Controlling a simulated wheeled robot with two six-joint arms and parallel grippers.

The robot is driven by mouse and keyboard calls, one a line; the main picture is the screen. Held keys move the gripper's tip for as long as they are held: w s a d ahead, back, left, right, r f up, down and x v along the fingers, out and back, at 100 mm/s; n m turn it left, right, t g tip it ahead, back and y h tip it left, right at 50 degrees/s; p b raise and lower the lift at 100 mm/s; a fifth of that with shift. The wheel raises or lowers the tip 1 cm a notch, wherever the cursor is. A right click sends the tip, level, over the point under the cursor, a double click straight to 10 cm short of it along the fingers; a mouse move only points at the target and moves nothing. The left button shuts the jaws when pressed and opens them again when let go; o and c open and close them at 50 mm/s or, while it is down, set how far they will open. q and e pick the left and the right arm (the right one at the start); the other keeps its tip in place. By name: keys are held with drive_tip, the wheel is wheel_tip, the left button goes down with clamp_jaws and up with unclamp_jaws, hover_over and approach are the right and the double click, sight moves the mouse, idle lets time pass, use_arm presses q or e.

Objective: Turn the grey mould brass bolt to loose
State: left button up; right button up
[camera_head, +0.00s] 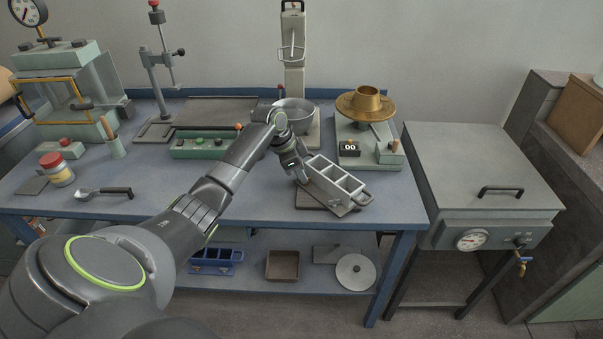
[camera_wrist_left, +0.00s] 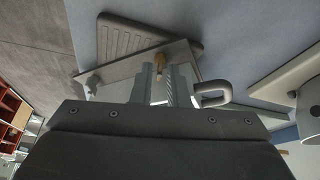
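The grey mould (camera_head: 335,181) is an open metal box with several compartments, near the bench's front right. In the left wrist view its grey end wall (camera_wrist_left: 118,78) shows with a brass bolt (camera_wrist_left: 160,60). My left gripper (camera_head: 302,178) reaches down to the mould's left end. In the left wrist view its two fingers (camera_wrist_left: 161,72) stand close together with the bolt between their tips, and they look shut on it. The bolt's threaded part is hidden. My right gripper is in neither view.
The mould rests on a dark base plate (camera_head: 312,197). A scale with a brass pan (camera_head: 366,103) stands behind it on the right, and a metal bowl (camera_head: 294,112) behind it. A grey cabinet (camera_head: 480,165) stands to the right.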

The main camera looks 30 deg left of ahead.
use_arm(q)
drive_tip(key=shift+w+d+f, duration=0.1)
drive_tip(key=shift+f, duration=0.2)
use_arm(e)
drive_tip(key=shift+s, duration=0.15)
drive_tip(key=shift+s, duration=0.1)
use_arm(q)
clamp_jaws()
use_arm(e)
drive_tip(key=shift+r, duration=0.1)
